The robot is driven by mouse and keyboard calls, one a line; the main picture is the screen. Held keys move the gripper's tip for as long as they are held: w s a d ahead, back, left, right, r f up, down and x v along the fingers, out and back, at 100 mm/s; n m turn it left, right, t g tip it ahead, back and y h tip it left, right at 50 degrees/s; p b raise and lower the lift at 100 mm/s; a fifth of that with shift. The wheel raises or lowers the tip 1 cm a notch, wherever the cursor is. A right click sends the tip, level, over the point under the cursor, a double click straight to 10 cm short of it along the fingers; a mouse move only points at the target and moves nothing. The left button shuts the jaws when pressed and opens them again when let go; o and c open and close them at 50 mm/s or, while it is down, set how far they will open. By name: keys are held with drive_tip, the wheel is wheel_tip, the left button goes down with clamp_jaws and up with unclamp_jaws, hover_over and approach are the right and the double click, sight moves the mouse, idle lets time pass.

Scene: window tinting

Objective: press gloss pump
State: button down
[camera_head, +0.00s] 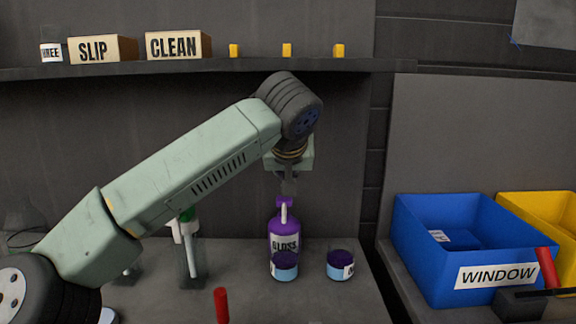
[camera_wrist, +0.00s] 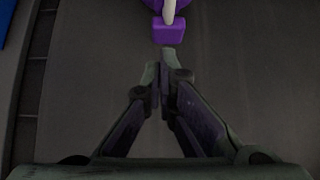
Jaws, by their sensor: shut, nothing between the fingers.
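The gloss pump bottle (camera_head: 286,242) is purple with a white label reading GLOSS and stands upright on the grey counter. Its purple pump head with a pale nozzle (camera_head: 284,211) is at the top. My gripper (camera_head: 288,188) is shut and empty, pointing down just above the pump head in the head view. In the wrist view, my gripper's fingertips (camera_wrist: 162,70) are together, and the purple pump head (camera_wrist: 169,30) shows just beyond them at the top edge. Whether the fingers touch the pump cannot be told; a small gap seems to show.
A small cup of dark purple content (camera_head: 341,264) stands right of the bottle. A white and green dispenser (camera_head: 187,240) stands to the left, partly behind my arm. A red handle (camera_head: 221,305) is in front. A blue WINDOW bin (camera_head: 430,268) is at the right.

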sight(288, 199)
drive_tip(key=shift+x, duration=1.55)
